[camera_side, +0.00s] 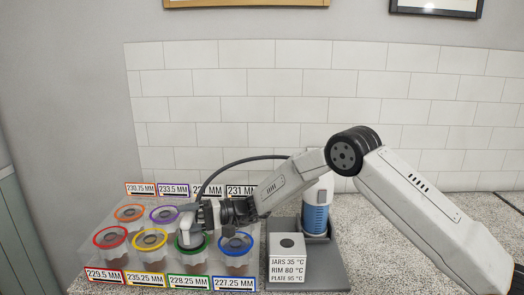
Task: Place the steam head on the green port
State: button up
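The green port is the green-ringed jar opening (191,250) in the front row, third from the left, above the label 228.25 MM. My gripper (197,222) is low over this jar, coming in from the right. A pale steam head (187,226) with a black hose rising from it appears held in my gripper, over the green ring. The fingers and head overlap, and the head hides part of the ring. I cannot tell whether the head touches the rim.
Red (110,237), yellow (150,238), blue (236,251), orange (130,212) and purple (164,214) ringed jars stand close around in a clear rack. A white steamer with blue tank (315,219) and a temperature box (288,268) stand right. The hose (235,161) arches overhead.

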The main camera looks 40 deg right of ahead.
jog(key=shift+r, duration=0.15)
jog(key=shift+s+d, duration=0.1)
jog(key=shift+d, duration=0.05)
jog(key=v, duration=1.1)
jog(key=shift+s+d, duration=0.2)
jog(key=shift+d, duration=0.1)
dwell(1.2)
